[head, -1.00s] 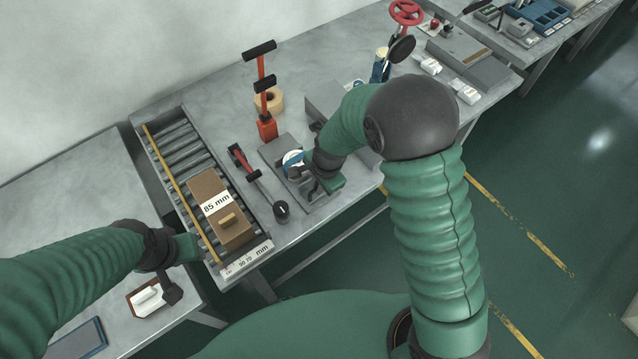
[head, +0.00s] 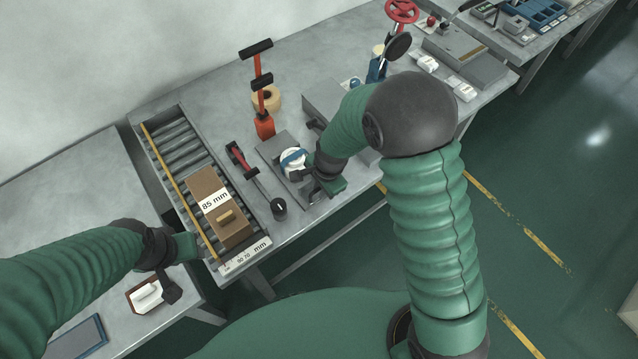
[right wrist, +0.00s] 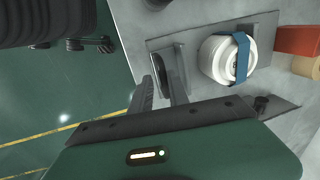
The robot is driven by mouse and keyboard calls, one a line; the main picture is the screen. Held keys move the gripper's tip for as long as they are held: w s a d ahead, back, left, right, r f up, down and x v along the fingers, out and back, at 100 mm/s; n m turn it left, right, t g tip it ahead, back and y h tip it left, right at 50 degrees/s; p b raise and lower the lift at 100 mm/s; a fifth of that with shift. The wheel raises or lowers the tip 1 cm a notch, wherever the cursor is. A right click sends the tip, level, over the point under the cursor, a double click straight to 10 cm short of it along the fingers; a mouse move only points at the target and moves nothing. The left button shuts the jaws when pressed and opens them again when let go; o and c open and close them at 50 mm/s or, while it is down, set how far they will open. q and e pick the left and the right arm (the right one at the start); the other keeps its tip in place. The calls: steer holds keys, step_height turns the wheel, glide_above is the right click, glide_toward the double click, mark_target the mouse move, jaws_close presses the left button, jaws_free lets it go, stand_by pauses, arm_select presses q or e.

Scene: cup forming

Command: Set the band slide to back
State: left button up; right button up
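A white round cup-like piece (head: 292,164) with a blue band (head: 294,156) sits on a grey fixture plate (head: 273,149) on the bench. They also show in the right wrist view, the white piece (right wrist: 215,62) and the blue band (right wrist: 242,58) across its side. My right gripper (head: 312,184) is just right of the white piece. In the right wrist view its two fingers (right wrist: 160,80) stand apart, with a dark round knob (right wrist: 158,72) of the fixture at their tips; contact cannot be told. My left gripper (head: 178,272) is beside the roller track's near end; its fingers are unclear.
A roller track (head: 180,150) holds a brown block marked 85 mm (head: 207,185). A red-handled lever (head: 240,163), an orange upright tool (head: 264,124) and a tape roll (head: 268,98) stand near the fixture. A grey block (head: 322,100) stands behind my right gripper.

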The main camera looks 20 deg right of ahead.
steer(key=shift+o, duration=1.2)
steer(key=shift+r, duration=0.1)
steer(key=shift+r, duration=0.1)
steer(key=s+d+r+p, duration=0.1)
steer(key=s+r, duration=0.2)
steer(key=r, duration=1.3)
steer(key=shift+r, duration=0.15)
steer(key=s+d+f+n, duration=0.2)
steer(key=s+n, duration=0.3)
steer(key=n, duration=0.2)
steer(key=s+d+f+n, duration=0.2)
steer(key=s+n, duration=0.3)
steer(key=n, duration=0.2)
steer(key=shift+d+f+t+h, duration=0.3)
steer(key=shift+d+h, duration=0.1)
